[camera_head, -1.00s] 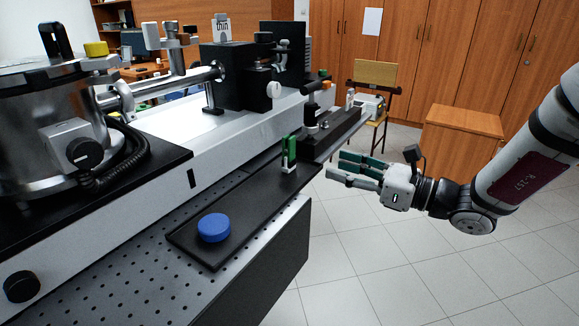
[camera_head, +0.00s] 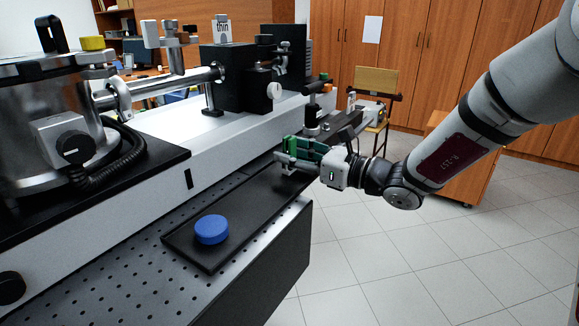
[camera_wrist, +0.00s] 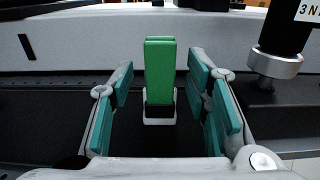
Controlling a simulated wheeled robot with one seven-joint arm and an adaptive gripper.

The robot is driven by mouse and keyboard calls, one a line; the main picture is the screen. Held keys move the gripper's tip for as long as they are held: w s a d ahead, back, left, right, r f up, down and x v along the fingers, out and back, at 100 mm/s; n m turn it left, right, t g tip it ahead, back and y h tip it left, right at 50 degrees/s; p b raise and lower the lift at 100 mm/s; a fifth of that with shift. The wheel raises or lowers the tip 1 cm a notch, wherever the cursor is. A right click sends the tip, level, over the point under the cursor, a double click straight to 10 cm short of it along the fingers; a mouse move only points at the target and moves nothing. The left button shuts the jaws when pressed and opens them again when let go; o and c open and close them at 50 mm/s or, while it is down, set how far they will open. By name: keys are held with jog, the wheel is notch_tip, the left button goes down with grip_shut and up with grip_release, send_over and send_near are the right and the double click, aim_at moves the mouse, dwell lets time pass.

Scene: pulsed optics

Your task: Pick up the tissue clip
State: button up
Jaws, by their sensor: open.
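The tissue clip appears to be the green upright piece (camera_wrist: 160,75) on a small white base, standing on the black tray (camera_head: 235,217). In the wrist view it stands upright between my two open fingers, a little beyond or near their tips, with a gap on each side. In the head view my gripper (camera_head: 297,157) reaches in from the right at the tray's far end, and its fingers mostly hide the green piece (camera_head: 289,143). My gripper (camera_wrist: 165,90) is open, with teal pads on both fingers. I see no contact with the green piece.
A blue round cap (camera_head: 212,229) lies at the tray's near end. A dark post with a metal collar (camera_wrist: 276,62) stands close to the right finger in the wrist view. The long white housing (camera_head: 190,135) runs behind the tray. The tray's middle is clear.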

jog(key=shift+w+a, duration=0.25)
jog(key=shift+a, duration=0.15)
grip_shut()
